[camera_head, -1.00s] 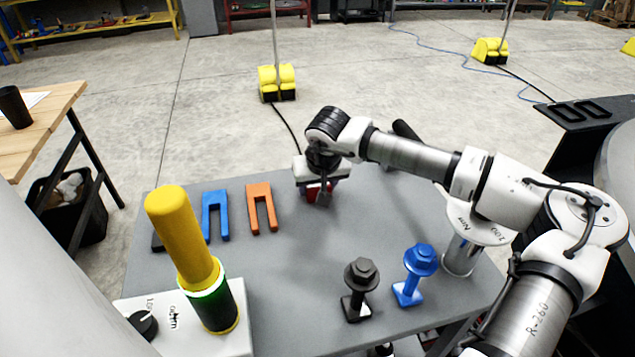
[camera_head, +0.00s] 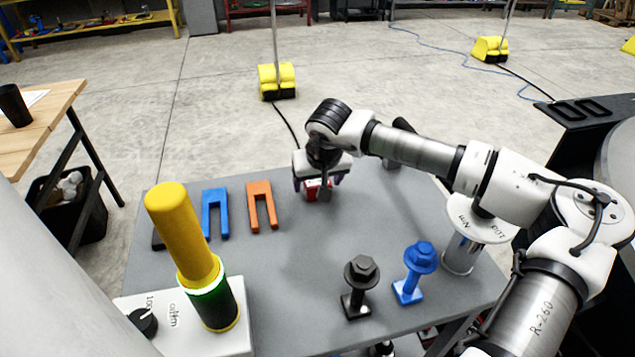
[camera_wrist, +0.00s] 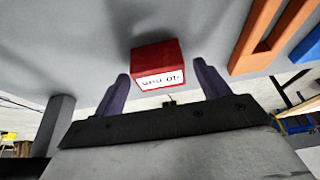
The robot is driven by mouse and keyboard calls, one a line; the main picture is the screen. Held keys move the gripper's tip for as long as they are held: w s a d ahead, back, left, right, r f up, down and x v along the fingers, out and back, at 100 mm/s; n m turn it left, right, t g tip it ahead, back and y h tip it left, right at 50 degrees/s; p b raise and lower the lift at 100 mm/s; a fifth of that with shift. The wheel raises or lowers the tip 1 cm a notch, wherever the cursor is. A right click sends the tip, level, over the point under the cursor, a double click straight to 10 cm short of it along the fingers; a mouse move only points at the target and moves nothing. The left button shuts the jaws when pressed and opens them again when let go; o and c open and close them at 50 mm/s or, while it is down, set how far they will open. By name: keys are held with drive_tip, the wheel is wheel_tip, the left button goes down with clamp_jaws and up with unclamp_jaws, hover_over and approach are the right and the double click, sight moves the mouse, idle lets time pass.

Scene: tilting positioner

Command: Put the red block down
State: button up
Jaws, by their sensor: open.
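The red block (camera_head: 313,190) with a white printed label rests on the grey table (camera_head: 270,290) near its far edge. It also shows in the wrist view (camera_wrist: 156,62), between and slightly beyond the two dark fingers. My gripper (camera_head: 318,186) is open around the block's place, with a visible gap on each side of it in the wrist view (camera_wrist: 160,85). In the head view my wrist hides much of the block's top.
Orange (camera_head: 261,206) and blue (camera_head: 215,213) forked pieces lie left of the block. A black bolt (camera_head: 360,285) and a blue bolt (camera_head: 418,270) stand at the front. A yellow-topped cylinder (camera_head: 190,240) stands front left. The table's middle is clear.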

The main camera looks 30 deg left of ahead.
drive_tip(key=b+v, duration=0.2)
drive_tip(key=v, duration=0.9)
